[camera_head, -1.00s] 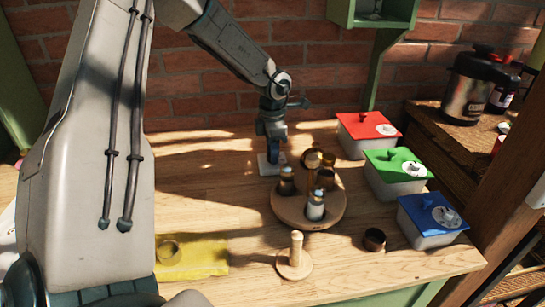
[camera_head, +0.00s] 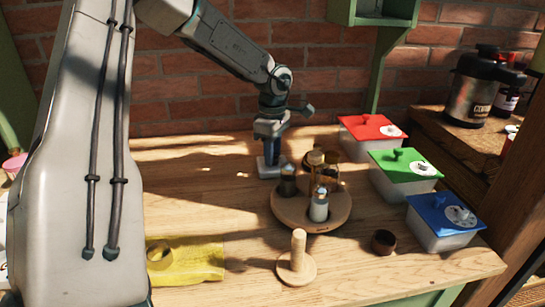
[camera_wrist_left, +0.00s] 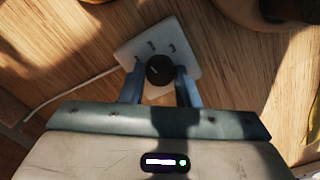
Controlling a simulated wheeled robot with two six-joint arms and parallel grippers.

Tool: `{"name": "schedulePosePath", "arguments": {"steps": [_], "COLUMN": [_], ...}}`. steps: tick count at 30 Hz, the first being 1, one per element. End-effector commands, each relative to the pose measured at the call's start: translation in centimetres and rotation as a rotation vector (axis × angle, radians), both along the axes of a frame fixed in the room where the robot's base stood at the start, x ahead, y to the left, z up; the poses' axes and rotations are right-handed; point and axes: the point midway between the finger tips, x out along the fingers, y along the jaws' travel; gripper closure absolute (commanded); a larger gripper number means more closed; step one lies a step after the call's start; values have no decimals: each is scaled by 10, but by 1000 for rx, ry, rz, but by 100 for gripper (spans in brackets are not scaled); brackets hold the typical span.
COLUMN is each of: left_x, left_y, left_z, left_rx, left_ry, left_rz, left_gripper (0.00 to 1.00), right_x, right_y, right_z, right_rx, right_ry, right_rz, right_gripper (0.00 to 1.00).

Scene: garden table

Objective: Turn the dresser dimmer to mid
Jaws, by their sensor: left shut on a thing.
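The dimmer (camera_head: 263,171) is a white square plate lying flat on the wooden table, by the turntable's far left edge. In the left wrist view its plate (camera_wrist_left: 181,38) shows several dark marks beyond a round black knob (camera_wrist_left: 159,70). A pale pointer line shows on the knob's top, but its exact setting is hard to read. My left gripper (camera_head: 273,158) reaches down from above onto the dimmer. In the left wrist view its blue fingers (camera_wrist_left: 160,82) stand on both sides of the knob, shut on it. My right gripper is not in view.
A round wooden turntable (camera_head: 290,212) with several jars stands close in front of the dimmer. Red (camera_head: 372,128), green (camera_head: 405,164) and blue (camera_head: 441,214) lidded boxes line the right. A wooden peg stand (camera_head: 297,262) and yellow cloth (camera_head: 198,262) lie nearer. A white cord (camera_wrist_left: 70,92) leaves the plate.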

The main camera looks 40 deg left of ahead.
Motion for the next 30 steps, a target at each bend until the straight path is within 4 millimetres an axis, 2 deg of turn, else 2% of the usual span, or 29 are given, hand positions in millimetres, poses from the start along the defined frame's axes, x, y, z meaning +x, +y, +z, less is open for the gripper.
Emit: {"name": "schedulePosePath", "arguments": {"steps": [12,30], "left_x": [0,0], "left_y": [0,0], "left_z": [-1,0], "left_rx": [1,0], "left_ry": [1,1], "left_rz": [-254,-318], "left_gripper": [94,94], "right_x": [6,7], "right_y": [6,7], "right_z": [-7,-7], "right_rx": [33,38], "right_ry": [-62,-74], "right_rz": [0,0], "right_gripper": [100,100]}}
